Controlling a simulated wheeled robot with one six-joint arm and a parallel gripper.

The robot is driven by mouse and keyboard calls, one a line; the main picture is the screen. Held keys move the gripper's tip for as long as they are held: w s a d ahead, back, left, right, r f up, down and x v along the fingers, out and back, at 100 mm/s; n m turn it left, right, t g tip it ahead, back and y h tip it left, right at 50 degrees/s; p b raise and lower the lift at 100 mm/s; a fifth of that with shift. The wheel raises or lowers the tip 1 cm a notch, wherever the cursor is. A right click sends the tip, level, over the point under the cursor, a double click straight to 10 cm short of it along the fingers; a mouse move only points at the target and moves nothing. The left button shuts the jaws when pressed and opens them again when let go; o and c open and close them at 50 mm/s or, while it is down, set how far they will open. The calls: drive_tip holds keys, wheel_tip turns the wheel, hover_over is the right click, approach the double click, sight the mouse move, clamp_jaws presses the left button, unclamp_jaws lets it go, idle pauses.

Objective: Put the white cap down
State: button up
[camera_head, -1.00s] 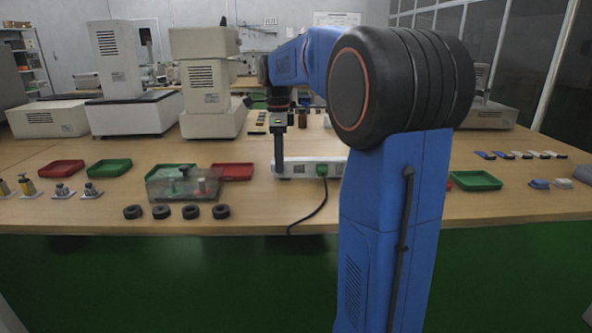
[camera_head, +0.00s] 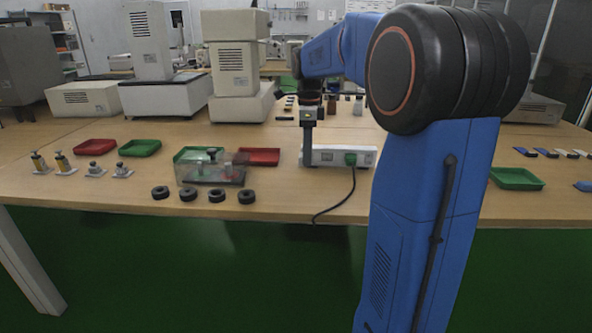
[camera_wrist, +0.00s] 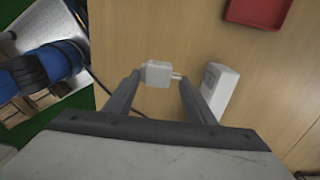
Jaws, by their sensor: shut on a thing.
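The white cap (camera_wrist: 158,73) is a small white block between the fingertips of my gripper (camera_wrist: 160,80) in the wrist view. A short pin-like piece sticks out on its right side. My gripper is shut on it, with a wooden table top (camera_wrist: 150,25) beneath; how high it is held cannot be told. In the head view my gripper (camera_head: 308,160) points down at the left end of a white power strip (camera_head: 335,155). The cap cannot be made out there.
Left of my gripper are a clear box (camera_head: 210,175), a red tray (camera_head: 259,157) and several black rings (camera_head: 203,195). A green tray (camera_head: 516,178) is far right. Bare table lies in front of the strip.

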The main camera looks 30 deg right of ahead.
drive_tip(key=shift+f, duration=3.4)
drive_tip(key=shift+f, duration=0.3)
drive_tip(key=o, duration=1)
drive_tip(key=shift+o, duration=0.2)
wheel_tip(320, 180, up, 13)
drive_tip(key=shift+f, duration=0.15)
drive_tip(key=s+a+f+n+t, duration=0.1)
drive_tip(key=s+a+f+n, duration=0.4)
drive_tip(key=s+n, duration=0.3)
drive_tip(key=s+a+f+n+t, duration=0.2)
drive_tip(key=s+a+f+n, duration=0.3)
drive_tip(key=s+n, duration=0.3)
drive_tip(key=s+a+f+n+t, duration=0.1)
drive_tip(key=s+a+f+n, duration=0.5)
drive_tip(key=s, duration=0.7)
drive_tip(key=n, duration=0.2)
drive_tip(key=shift+s+a+n+t, duration=0.25)
drive_tip(key=shift+s+n+t, duration=0.1)
drive_tip(key=shift+n+t, duration=0.05)
